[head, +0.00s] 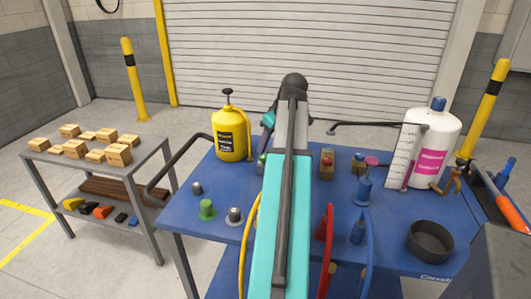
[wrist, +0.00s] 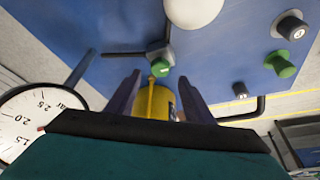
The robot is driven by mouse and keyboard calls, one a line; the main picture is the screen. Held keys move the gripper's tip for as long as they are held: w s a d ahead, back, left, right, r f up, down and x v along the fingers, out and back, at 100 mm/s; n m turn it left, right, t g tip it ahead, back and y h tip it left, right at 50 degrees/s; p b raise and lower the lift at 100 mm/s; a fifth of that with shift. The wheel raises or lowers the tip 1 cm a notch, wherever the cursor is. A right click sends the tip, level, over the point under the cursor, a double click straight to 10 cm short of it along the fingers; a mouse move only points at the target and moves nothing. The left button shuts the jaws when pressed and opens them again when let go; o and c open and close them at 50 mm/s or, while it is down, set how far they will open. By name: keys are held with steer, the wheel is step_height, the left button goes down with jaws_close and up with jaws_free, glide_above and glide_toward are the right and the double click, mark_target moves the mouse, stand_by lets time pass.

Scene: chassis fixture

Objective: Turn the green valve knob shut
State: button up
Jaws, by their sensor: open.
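A small green knob (wrist: 160,68) on a grey body shows in the wrist view, between and just beyond my fingertips. A green piece in the head view (head: 262,158), partly hidden by my arm, appears to be the same one. A second green knob (head: 207,209) stands on the blue bench top at the left; it also shows in the wrist view (wrist: 280,64). I cannot tell which is the valve knob from its shape alone. My gripper (wrist: 159,75) is open and empty, its fingers apart on either side of the nearer knob; contact cannot be seen.
A yellow sprayer bottle (head: 231,140) stands close behind the gripper. Grey knobs (head: 234,217) sit near the left green knob. A dial gauge (wrist: 40,115) is close at the wrist view's left. A white bottle (head: 432,145) and dark bowl (head: 430,241) occupy the bench's right.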

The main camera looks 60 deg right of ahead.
mark_target(264, 155)
steer(key=shift+x, duration=2.7)
steer(key=c, duration=1)
